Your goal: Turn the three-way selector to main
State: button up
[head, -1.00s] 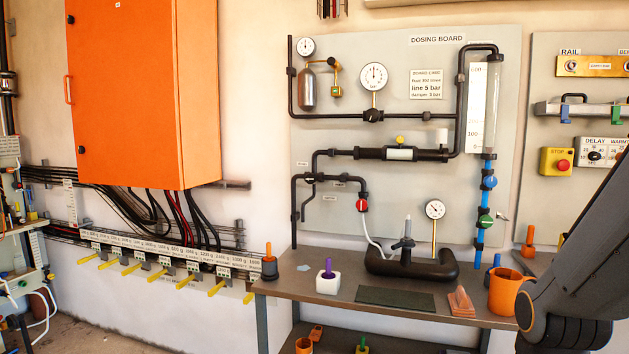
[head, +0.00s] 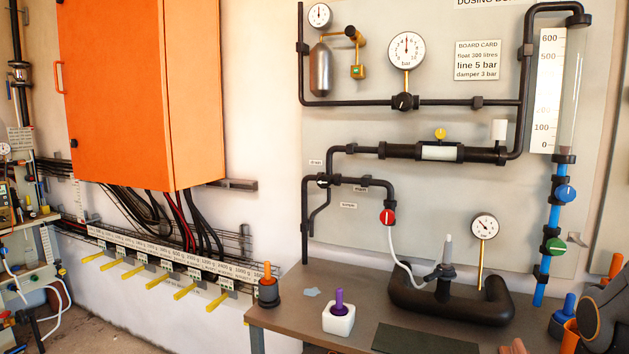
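The dosing board (head: 400,230) carries black pipework. At its left is a pipe junction with a small dark fitting (head: 323,181), which looks like the three-way selector. Small labels sit around it: one above left (head: 316,162), one to the right (head: 361,190) and one below (head: 348,205). A dark link of my arm (head: 605,318) shows at the lower right edge. My gripper is out of the picture, and nothing of mine touches the selector.
A bench (head: 290,305) stands below the board, holding a white block with a purple peg (head: 339,318), an orange-topped holder (head: 267,287) and a thick black pipe loop (head: 450,308). A red valve knob (head: 388,217) is right of the selector. An orange cabinet (head: 125,95) hangs left.

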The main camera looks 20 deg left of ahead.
aim_at(324, 181)
jog(key=u, duration=0.5)
jog(key=i, duration=0.7)
jog(key=u, duration=0.65)
